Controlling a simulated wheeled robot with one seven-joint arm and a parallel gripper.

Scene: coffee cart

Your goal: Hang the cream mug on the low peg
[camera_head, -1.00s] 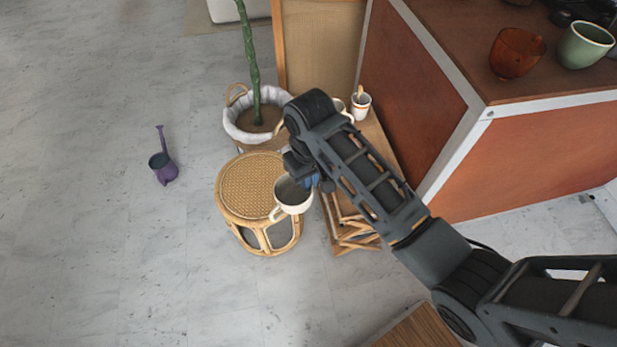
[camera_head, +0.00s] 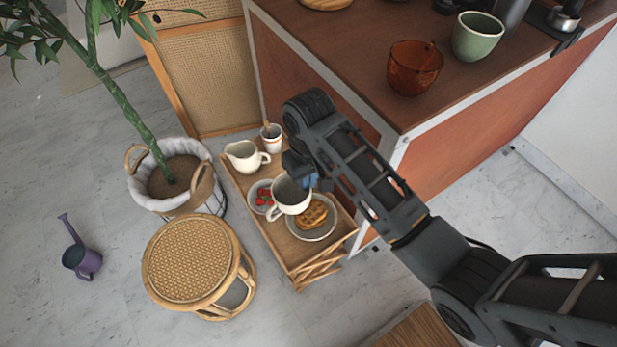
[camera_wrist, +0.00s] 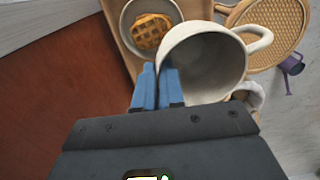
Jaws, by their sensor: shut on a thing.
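The cream mug (camera_head: 291,196) is held in my gripper (camera_head: 304,180), above a low wooden tray table in the head view. In the wrist view the mug (camera_wrist: 206,62) shows its open mouth toward the camera and its handle to the upper right. The blue fingertips of my gripper (camera_wrist: 157,88) are shut at the mug's rim, with one finger seemingly at the wall's inside. In the head view the handle points to the lower left. No peg shows in either view.
The tray table (camera_head: 283,250) holds a waffle plate (camera_head: 329,231), a berry bowl (camera_head: 254,203), a cream pitcher (camera_head: 243,157) and a cup (camera_head: 272,140). A rattan stool (camera_head: 190,260), a potted plant (camera_head: 172,185) and a watering can (camera_head: 83,262) stand left. The counter (camera_head: 345,85) carries an amber cup (camera_head: 414,70) and a green cup (camera_head: 477,38).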

